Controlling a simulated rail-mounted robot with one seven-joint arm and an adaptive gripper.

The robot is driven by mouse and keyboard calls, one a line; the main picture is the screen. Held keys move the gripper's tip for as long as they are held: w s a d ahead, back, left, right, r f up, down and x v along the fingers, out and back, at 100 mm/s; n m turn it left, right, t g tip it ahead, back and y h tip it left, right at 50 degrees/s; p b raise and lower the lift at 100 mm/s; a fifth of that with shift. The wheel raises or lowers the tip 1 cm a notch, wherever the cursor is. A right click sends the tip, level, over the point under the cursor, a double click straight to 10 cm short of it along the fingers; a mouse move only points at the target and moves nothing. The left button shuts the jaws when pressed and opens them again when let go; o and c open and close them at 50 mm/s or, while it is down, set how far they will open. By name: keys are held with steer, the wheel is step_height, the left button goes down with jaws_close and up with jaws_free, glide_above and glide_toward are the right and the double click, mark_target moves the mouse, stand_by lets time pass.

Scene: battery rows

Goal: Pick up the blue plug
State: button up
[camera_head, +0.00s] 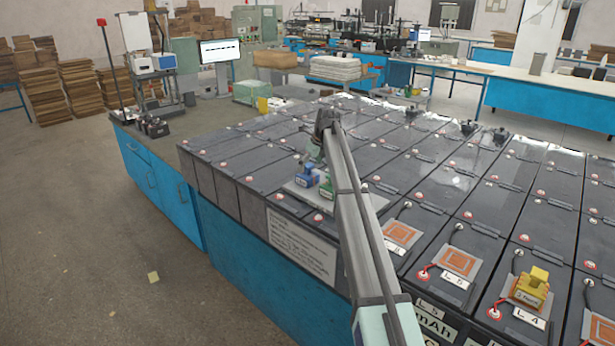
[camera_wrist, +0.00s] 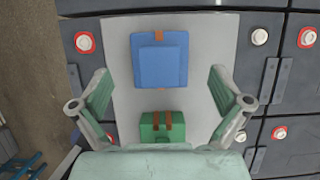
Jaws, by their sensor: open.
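The blue plug (camera_wrist: 160,62) sits on a light grey plate in the upper middle of the wrist view, with an orange-brown strip at its ends. In the head view the blue plug (camera_head: 306,177) stands beside the green plug (camera_head: 327,186). The green plug also shows in the wrist view (camera_wrist: 161,127), nearer my gripper's palm. My gripper (camera_wrist: 163,78) is open and empty above the plate. Its two fingers are apart, left and right of the plugs, and touch neither. In the head view my gripper (camera_head: 312,156) is partly hidden by my arm.
The grey plate (camera_wrist: 125,100) lies on dark battery tops (camera_head: 230,155). Red and white battery terminals (camera_wrist: 84,41) stick up around it. A yellow plug (camera_head: 531,287) sits on a battery at the right. Orange-marked pads (camera_head: 458,266) lie on nearer batteries.

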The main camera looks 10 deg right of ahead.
mark_target(306, 173)
steer(key=shift+p+x, duration=1.2)
steer(key=shift+x, duration=1.45)
steer(key=shift+r, duration=0.1)
steer(key=c, duration=1.4)
